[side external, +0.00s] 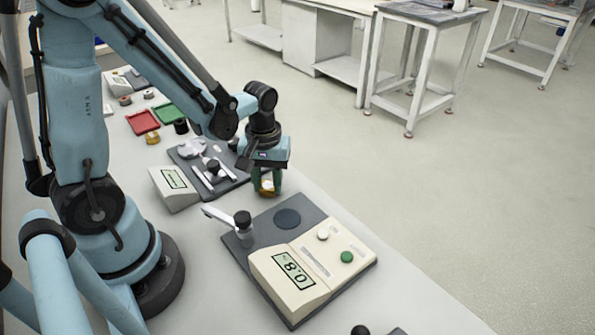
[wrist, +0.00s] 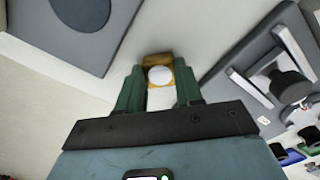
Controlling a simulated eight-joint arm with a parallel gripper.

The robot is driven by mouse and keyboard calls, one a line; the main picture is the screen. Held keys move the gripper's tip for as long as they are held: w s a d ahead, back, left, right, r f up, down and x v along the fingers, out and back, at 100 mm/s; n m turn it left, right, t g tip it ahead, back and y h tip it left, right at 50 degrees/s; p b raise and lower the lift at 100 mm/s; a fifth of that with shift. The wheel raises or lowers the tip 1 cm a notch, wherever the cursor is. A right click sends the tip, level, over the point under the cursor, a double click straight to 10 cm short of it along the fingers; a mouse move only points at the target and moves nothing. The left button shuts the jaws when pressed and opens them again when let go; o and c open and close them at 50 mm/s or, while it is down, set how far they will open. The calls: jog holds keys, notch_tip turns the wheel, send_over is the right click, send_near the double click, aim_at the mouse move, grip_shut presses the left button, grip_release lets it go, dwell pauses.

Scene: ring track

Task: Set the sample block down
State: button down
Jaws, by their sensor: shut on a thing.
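My gripper (side external: 267,183) is shut on the sample block (side external: 267,187), a small yellow-brown block with a white round top. In the wrist view the block (wrist: 159,77) sits between the green fingers of my gripper (wrist: 160,90), with a white face toward the camera. In the side view the gripper hangs over the bench, between the two instruments. Whether the block's underside touches the bench cannot be told.
A second instrument (side external: 176,187) with a dark plate is to the left. Red (side external: 142,122) and green (side external: 170,114) trays lie behind. Bare bench shows between the instruments.

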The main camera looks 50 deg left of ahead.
aim_at(268, 185)
jog(key=shift+f, duration=0.1)
jog(key=c, duration=0.7)
grip_release()
jog(key=shift+c, duration=0.2)
jog(key=s+d+r+m+t, duration=0.1)
jog(key=d+r+m+t, duration=0.3)
jog(key=r, duration=0.9)
jog(key=m+t, duration=0.3)
jog(key=m, duration=0.2)
jog(key=shift+r, duration=0.3)
